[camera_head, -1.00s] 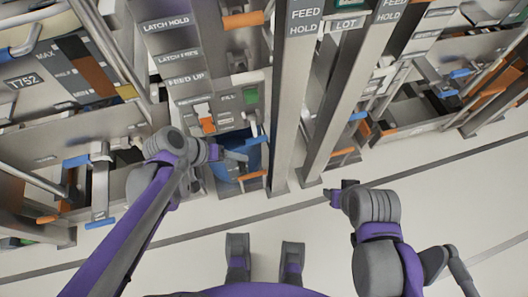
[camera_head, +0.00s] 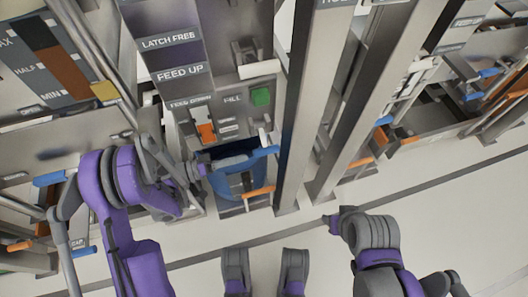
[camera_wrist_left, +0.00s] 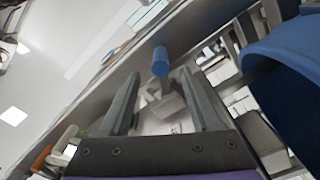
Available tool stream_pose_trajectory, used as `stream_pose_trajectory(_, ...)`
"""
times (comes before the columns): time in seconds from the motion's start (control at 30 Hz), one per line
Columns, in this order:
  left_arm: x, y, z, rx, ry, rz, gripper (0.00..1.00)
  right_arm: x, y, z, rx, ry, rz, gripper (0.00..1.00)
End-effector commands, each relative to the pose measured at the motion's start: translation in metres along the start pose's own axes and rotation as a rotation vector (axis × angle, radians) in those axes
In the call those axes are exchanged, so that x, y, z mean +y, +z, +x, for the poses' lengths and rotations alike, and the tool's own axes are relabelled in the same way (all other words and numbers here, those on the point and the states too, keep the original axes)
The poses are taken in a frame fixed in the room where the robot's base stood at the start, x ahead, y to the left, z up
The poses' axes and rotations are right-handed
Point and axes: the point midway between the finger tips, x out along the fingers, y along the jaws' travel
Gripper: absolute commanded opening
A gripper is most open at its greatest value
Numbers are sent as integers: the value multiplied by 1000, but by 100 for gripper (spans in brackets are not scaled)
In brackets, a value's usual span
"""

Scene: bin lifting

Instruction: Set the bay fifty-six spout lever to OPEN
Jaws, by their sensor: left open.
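A lever with a blue grip (camera_head: 265,151) juts out over a blue bin (camera_head: 232,184) in the head view, at the middle bay. The grip also shows in the left wrist view (camera_wrist_left: 160,62), between and just beyond the fingertips. My left gripper (camera_head: 235,162) is open beside the lever, its fingers pointing right toward the grip. In the left wrist view the two fingers (camera_wrist_left: 163,95) stand apart with nothing clamped between them. My right gripper (camera_head: 333,221) hangs low at the right, away from the bay, and its jaws are too small to judge. No bay number is readable.
Labels LATCH FREE, FEED UP and FILL mark the panel (camera_head: 170,55) above, with a green block (camera_head: 261,96) and an orange tab (camera_head: 206,132). An orange handle (camera_head: 258,192) sits below the lever. A steel post (camera_head: 312,100) stands close right. The floor in front is clear.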

Motion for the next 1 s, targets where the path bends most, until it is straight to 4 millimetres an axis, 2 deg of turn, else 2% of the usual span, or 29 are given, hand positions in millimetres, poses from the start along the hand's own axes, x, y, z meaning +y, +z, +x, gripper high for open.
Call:
stream_pose_trajectory(0.2,0,1,45,-5,2,-2,64,0,1,6,-2,0,0,50)
stream_pose_trajectory(0.4,0,1,74,-3,0,-2,64,0,2,9,-2,0,0,50)
stream_pose_trajectory(0.6,0,0,85,-2,-1,-2,64,0,2,10,-3,0,0,50)
stream_pose_trajectory(0.83,0,0,86,-2,-2,-2,64,0,2,10,-3,0,0,50)
stream_pose_trajectory(0.87,0,0,86,-2,-2,-2,62,0,2,10,-3,0,0,50)
stream_pose_trajectory(1.0,0,0,86,-2,-2,-2,37,0,2,10,-3,0,0,50)
